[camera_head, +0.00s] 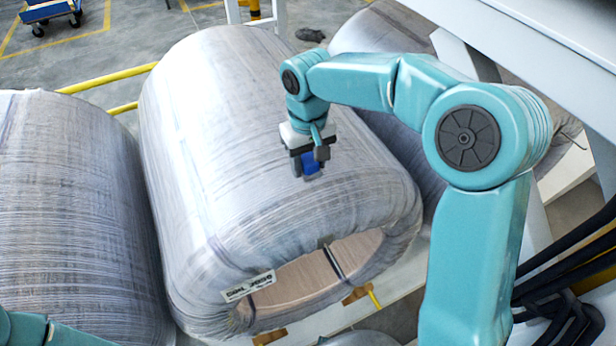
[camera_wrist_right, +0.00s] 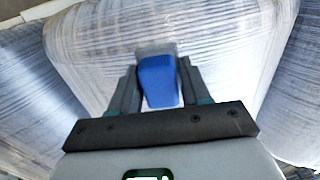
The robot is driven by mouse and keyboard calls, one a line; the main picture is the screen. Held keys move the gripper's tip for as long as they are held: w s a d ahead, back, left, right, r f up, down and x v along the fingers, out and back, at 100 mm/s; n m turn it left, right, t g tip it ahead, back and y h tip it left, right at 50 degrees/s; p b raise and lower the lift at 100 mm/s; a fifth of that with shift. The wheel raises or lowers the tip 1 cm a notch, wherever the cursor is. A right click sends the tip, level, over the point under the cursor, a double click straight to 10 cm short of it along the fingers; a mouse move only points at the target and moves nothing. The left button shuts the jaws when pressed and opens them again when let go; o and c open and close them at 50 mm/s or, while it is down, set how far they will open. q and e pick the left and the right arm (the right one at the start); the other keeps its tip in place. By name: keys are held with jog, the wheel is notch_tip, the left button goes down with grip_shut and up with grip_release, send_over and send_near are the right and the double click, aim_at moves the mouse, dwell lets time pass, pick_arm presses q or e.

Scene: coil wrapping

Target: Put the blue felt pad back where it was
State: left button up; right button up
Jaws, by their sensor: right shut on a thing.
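The blue felt pad (camera_head: 311,165) is small and sits between the fingers of my right gripper (camera_head: 308,171). My right gripper is shut on it, over the upper side of the middle wrapped coil (camera_head: 210,140). The pad also shows in the right wrist view (camera_wrist_right: 158,82), between the two dark fingers of the right gripper (camera_wrist_right: 159,75). I cannot tell whether the pad touches the coil's film. Only a teal piece of my left arm shows at the bottom left, and its gripper is outside the picture.
Another wrapped coil (camera_head: 70,220) stands close on the left, and one more (camera_head: 380,40) is behind on the right. A white label (camera_head: 248,287) is on the middle coil's front edge. Yellow rails (camera_head: 110,79) run behind the coils. A blue cart (camera_head: 48,10) is far back.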

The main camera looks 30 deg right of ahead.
aim_at(308, 187)
jog(key=shift+s+a+f, duration=0.15)
jog(key=shift+s+f, duration=0.05)
jog(key=shift+f, duration=0.5)
jog(key=f, duration=0.4)
jog(key=shift+w, duration=0.25)
jog(key=shift+s, duration=0.1)
jog(key=shift+r, duration=0.1)
jog(key=o, duration=1.1)
jog(key=shift+f, duration=0.25)
jog(key=shift+r, duration=0.1)
